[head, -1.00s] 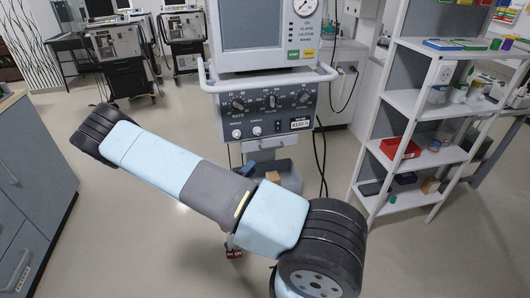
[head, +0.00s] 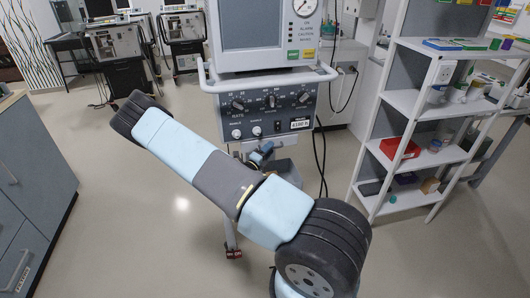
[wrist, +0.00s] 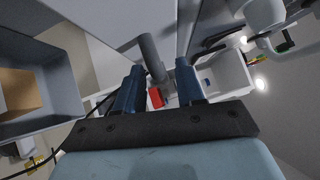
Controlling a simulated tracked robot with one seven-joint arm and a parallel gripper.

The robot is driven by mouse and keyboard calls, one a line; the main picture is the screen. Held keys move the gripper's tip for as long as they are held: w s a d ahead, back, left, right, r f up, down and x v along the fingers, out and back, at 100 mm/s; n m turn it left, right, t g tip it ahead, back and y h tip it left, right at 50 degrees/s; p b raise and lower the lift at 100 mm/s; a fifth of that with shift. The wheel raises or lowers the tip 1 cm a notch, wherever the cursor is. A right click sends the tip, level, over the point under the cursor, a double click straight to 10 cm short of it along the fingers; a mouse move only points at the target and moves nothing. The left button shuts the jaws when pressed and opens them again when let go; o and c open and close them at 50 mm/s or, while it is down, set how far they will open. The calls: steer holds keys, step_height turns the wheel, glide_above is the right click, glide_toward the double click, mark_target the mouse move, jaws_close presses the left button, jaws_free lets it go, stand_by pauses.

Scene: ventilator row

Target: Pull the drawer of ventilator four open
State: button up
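The near ventilator (head: 268,112) stands at the centre of the head view, with a dial panel and a white rail around it. Below the panel, its drawer front (head: 285,142) shows only in part behind my arm and gripper. My gripper (head: 262,153) is just in front of this drawer. In the wrist view my gripper (wrist: 160,68) has its two blue fingers apart. A grey bar-like handle (wrist: 150,55) reaches between the fingers, with space on both sides; I cannot tell whether it touches one. The drawer looks shut, though mostly hidden.
A grey open tray (wrist: 62,62) holding a brown box (wrist: 18,92) lies left in the wrist view. White shelves (head: 425,105) stand right, a grey cabinet (head: 35,180) left. More ventilators (head: 118,45) stand behind. Cables hang right of the near ventilator. Floor between is clear.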

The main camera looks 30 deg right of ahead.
jaws_close()
stand_by(0.4)
steer(key=shift+f, duration=0.1)
